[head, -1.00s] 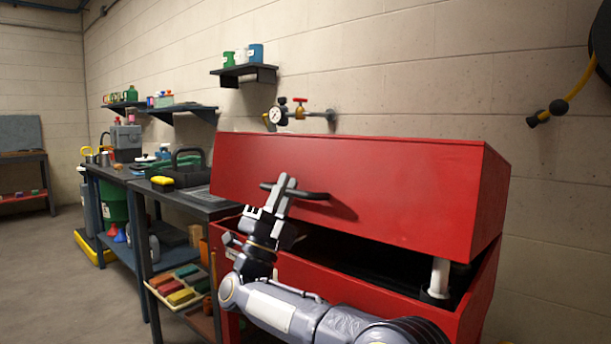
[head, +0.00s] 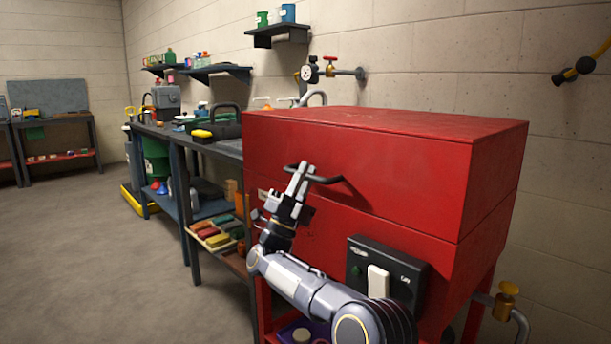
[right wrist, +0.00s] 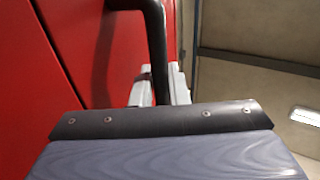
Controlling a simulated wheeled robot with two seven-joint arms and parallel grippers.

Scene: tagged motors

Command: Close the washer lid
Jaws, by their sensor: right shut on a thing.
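The red washer lid (head: 400,165) lies down on the red washer body (head: 420,228) in the head view, with only a thin seam between them. A black bar handle (head: 326,180) is on the lid's front face. My right gripper (head: 300,172) is shut on this handle. In the right wrist view the dark handle (right wrist: 155,45) runs down between the pale fingers (right wrist: 160,88), with the red lid (right wrist: 95,40) at the left. My left gripper is not in view.
A black control box (head: 385,278) with a pale switch is on the washer's front. A workbench (head: 215,145) with a black toolbox stands to the left, and a tray of coloured blocks (head: 215,235) sits below it. A valve pipe (head: 505,305) is at the right. The floor at left is clear.

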